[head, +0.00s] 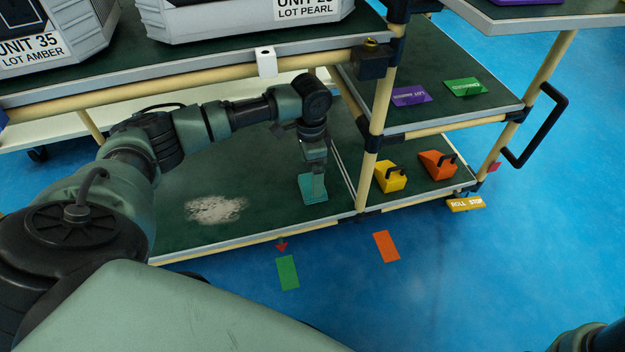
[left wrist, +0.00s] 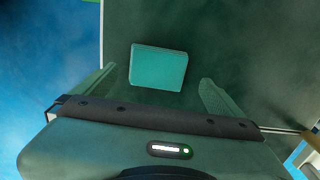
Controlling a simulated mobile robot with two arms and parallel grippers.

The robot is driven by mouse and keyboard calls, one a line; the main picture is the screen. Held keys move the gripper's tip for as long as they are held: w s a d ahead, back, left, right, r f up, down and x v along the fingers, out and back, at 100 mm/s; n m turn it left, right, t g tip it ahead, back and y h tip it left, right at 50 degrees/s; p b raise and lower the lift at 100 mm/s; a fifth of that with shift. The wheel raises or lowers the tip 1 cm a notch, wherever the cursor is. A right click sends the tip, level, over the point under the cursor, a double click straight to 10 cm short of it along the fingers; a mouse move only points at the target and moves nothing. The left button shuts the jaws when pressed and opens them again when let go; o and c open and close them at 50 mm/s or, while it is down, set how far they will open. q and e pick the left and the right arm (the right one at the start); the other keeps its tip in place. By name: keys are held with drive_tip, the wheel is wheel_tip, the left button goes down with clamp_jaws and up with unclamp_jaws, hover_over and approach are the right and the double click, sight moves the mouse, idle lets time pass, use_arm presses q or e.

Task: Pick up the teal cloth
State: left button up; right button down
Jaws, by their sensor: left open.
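The teal cloth (head: 314,194) lies as a flat folded rectangle on the lower green shelf (head: 265,222), near its front edge. In the left wrist view the cloth (left wrist: 158,68) shows just ahead of and between the two fingers. My left gripper (head: 313,172) points down above the cloth and partly covers it in the head view. In the left wrist view my left gripper (left wrist: 160,90) is open with nothing between its fingers. I cannot tell the exact gap between fingertips and cloth. My right gripper is not in view.
A whitish powder patch (head: 216,209) lies on the shelf to the left. A yellow chock (head: 389,177) and an orange chock (head: 437,165) sit to the right, beyond the post (head: 368,175). The upper shelf rail (head: 190,79) runs above my left arm. The blue floor in front is mostly clear.

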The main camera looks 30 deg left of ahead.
sight(305, 180)
use_arm(q)
drive_tip(key=f+b, duration=0.4)
drive_tip(key=shift+d+f, duration=0.2)
drive_tip(key=shift+f, duration=0.1)
drive_tip(key=shift+r, duration=0.1)
drive_tip(key=shift+c, duration=0.3)
drive_tip(key=c, duration=1.3)
drive_tip(key=shift+o, duration=0.2)
